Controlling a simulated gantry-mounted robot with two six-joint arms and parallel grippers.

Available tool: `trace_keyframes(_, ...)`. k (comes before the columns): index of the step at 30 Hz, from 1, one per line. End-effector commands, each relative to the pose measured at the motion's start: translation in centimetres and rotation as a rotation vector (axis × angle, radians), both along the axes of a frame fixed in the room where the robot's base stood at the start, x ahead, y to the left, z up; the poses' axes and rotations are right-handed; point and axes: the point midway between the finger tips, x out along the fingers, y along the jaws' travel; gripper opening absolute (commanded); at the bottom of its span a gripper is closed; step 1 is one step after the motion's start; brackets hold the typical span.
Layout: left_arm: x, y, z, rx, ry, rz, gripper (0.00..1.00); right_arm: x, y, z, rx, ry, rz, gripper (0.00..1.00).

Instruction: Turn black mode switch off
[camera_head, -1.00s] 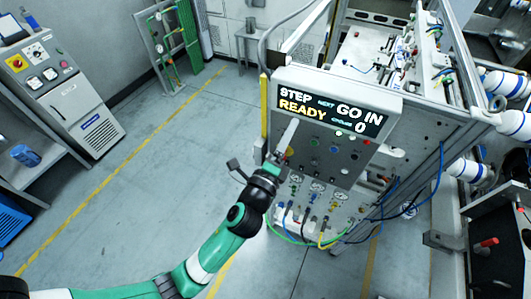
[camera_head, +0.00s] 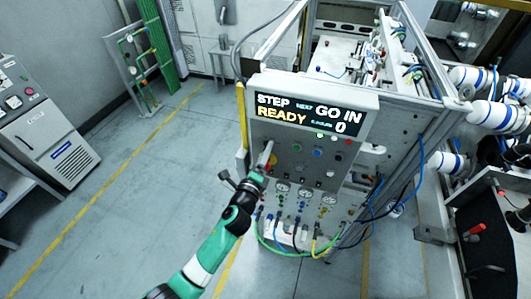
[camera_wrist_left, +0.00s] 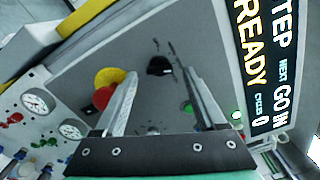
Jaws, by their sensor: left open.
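The grey control panel (camera_head: 309,181) faces me below a lit display (camera_head: 310,117) reading "STEP READY", "GO IN" and "0". In the left wrist view, the black mode switch (camera_wrist_left: 160,66) is a round black knob on the panel, seen between my open fingers. Its exact on or off position is too small to tell. My left gripper (camera_head: 267,153) is in front of the panel's left side and also shows in the left wrist view (camera_wrist_left: 160,88). It is open and empty, with no visible contact with the switch. My right gripper is not in view.
A red button (camera_wrist_left: 103,97) with a yellow collar (camera_wrist_left: 108,77) sits beside the left finger in the wrist view. A green button (camera_wrist_left: 188,107) is near the right finger. Gauges (camera_head: 283,189) and hoses (camera_head: 268,240) lie below. Open floor is at the left.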

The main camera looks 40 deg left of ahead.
Motion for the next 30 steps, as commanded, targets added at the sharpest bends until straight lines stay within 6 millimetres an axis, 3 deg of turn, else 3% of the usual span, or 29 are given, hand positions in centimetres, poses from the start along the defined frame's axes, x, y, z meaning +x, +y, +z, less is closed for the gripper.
trace_keyframes(3, 0.93, 0.46, -0.06, 0.0, 0.0, 0.0, 0.73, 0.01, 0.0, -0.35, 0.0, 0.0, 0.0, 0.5)
trace_keyframes(11, 1.11, 0.54, 0.04, -0.001, 0.0, 0.0, 0.73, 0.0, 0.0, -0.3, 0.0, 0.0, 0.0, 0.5)
trace_keyframes(23, 1.08, 0.52, 0.03, -0.001, 0.0, -0.001, 0.03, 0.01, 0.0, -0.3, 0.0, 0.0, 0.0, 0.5)
trace_keyframes(30, 1.08, 0.51, 0.01, -0.005, -0.003, 0.0, 0.0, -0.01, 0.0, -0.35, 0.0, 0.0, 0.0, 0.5)
